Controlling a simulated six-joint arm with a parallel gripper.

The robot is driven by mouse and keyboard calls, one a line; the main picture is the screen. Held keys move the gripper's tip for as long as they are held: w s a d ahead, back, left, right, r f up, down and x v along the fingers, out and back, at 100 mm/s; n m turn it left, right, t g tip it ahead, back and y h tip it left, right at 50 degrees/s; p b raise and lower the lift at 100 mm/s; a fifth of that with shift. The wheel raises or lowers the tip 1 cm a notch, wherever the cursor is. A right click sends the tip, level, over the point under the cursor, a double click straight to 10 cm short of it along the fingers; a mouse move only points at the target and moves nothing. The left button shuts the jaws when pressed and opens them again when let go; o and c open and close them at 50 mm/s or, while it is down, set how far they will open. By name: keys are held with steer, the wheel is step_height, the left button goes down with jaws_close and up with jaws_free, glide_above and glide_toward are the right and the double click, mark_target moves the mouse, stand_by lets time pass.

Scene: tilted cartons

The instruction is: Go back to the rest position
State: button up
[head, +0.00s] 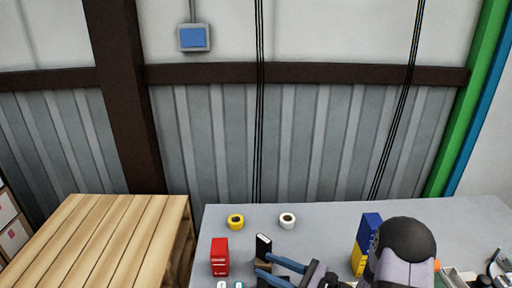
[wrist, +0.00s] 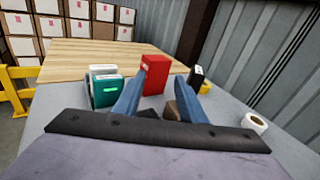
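My gripper (head: 258,265) is low over the grey table, its two blue fingers pointing left. In the wrist view the fingers (wrist: 160,80) stand well apart, with no carton clearly held. A red carton (head: 220,257) stands upright left of the gripper; it shows beyond and between the fingers in the wrist view (wrist: 155,74). A black carton (head: 264,246) stands tilted close behind the upper finger in the head view. A small brown thing (wrist: 171,110) shows low between the fingers; I cannot tell what it is.
White and teal cartons (wrist: 104,88) stand left of the fingers. A yellow tape roll (head: 236,222) and a white one (head: 288,220) lie at the back. Blue and yellow cartons (head: 368,235) stand behind my arm. A wooden pallet stack (head: 105,235) is left of the table (head: 330,220).

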steer(key=s+a+r+n+g+p, duration=0.1)
steer(key=s+a+n+g, duration=0.25)
steer(key=s, duration=0.25)
steer(key=s+a+r+n+g+p, duration=0.1)
steer(key=s+a+r+n+g, duration=0.1)
steer(key=s+n+g, duration=0.35)
steer(key=s+d+n+g+h+p, duration=0.1)
steer(key=s+d+n+g+h, duration=0.2)
steer(key=s+n+h, duration=0.5)
steer(key=s+d+r+n+t+h+p, duration=0.2)
steer(key=d+n+h, duration=0.4)
steer(key=d, duration=0.6)
steer(key=shift+s+n+t, duration=0.15)
steer(key=shift+n+t, duration=0.15)
steer(key=shift+n, duration=0.1)
steer(key=shift+r, duration=0.1)
